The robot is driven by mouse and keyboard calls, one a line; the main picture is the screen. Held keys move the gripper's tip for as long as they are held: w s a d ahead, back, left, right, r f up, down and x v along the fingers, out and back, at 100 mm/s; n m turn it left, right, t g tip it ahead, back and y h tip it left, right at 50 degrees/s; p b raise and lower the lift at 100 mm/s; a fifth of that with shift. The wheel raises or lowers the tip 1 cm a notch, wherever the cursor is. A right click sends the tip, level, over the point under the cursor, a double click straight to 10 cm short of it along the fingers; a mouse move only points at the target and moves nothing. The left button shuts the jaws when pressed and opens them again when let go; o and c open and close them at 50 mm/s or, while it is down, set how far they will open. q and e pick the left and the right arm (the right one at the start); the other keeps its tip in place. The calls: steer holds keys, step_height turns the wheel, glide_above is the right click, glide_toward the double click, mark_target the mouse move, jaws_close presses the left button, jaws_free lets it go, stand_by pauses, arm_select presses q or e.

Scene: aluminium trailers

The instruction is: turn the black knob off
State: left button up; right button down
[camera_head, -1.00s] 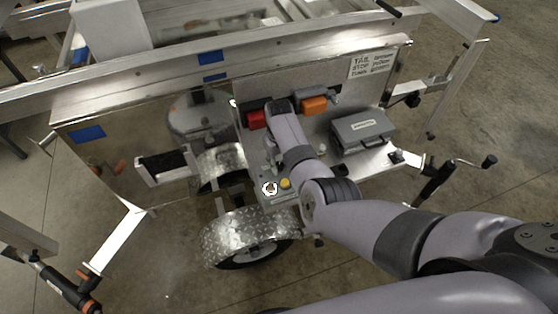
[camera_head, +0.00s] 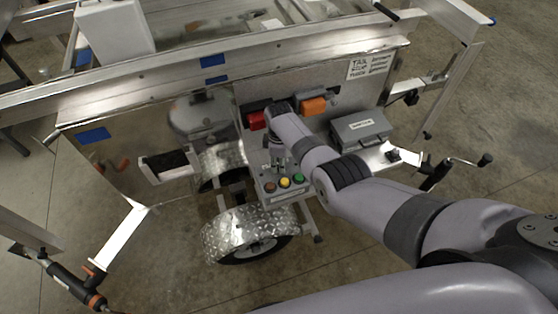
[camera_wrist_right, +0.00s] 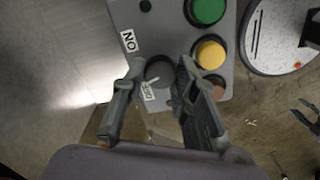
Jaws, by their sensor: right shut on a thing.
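The black knob (camera_wrist_right: 160,72) sits on the grey control box (camera_wrist_right: 165,25), between an ON label (camera_wrist_right: 128,41) and a second, partly hidden label. My right gripper (camera_wrist_right: 158,75) has its two fingers on either side of the knob and is shut on it. In the head view my right gripper (camera_head: 275,155) reaches down to the back of the control box (camera_head: 284,196), and the knob is hidden there by the gripper and wrist.
The box also carries red (camera_head: 270,187), yellow (camera_head: 285,182) and green (camera_head: 299,178) buttons beside the knob. A diamond-plate fender (camera_head: 235,230) with a wheel is just in front. A grey case (camera_head: 361,129) is to the right. Red (camera_head: 257,121) and orange (camera_head: 313,106) blocks are behind.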

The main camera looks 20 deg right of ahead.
steer(key=n, duration=0.5)
stand_by(0.6)
steer(key=c, duration=1.2)
jaws_free()
steer(key=shift+c, duration=0.2)
step_height(320, 180, up, 12)
steer(key=shift+s+f, duration=0.1)
